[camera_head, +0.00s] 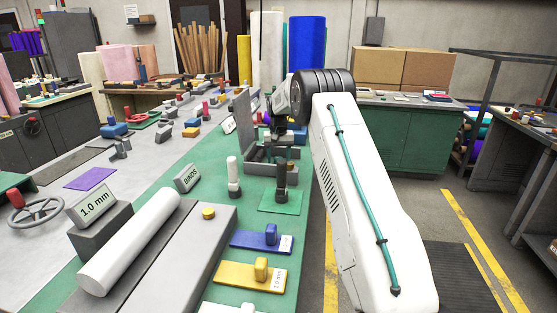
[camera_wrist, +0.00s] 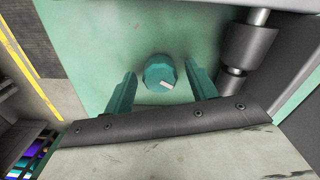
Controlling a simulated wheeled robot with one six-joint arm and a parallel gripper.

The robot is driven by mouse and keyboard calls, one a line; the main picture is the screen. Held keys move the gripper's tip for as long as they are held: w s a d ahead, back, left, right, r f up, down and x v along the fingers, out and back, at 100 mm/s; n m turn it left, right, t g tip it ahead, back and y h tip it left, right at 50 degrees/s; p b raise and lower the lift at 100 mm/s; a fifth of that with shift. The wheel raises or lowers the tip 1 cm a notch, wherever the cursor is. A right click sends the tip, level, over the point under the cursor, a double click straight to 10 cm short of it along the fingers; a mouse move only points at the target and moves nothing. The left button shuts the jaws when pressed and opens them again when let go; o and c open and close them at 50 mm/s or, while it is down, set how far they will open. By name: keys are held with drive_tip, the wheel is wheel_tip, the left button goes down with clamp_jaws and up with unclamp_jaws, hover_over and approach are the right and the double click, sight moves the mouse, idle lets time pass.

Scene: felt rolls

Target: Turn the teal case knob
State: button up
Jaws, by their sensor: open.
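The teal knob (camera_wrist: 158,76) shows in the wrist view, round and faceted, with a pale pointer mark towards its lower right. It sits on a green surface (camera_wrist: 112,28). My gripper (camera_wrist: 161,68) is open, its two teal fingers on either side of the knob. Gaps show between each finger and the knob, and I see no contact. In the head view my arm reaches down over the bench beside a grey open case (camera_head: 262,153). I cannot make out the knob or my fingertips clearly there.
A dark grey cylinder (camera_wrist: 250,45) with a pale shaft lies close right of the fingers in the wrist view. On the bench are a blue plate (camera_head: 247,243), a yellow plate (camera_head: 235,275) and a white roll (camera_head: 128,243). Open floor lies right of the bench.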

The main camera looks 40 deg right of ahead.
drive_tip(key=shift+f, duration=0.3)
drive_tip(key=c, duration=1)
drive_tip(key=shift+m, duration=0.3)
drive_tip(key=m, duration=1.1)
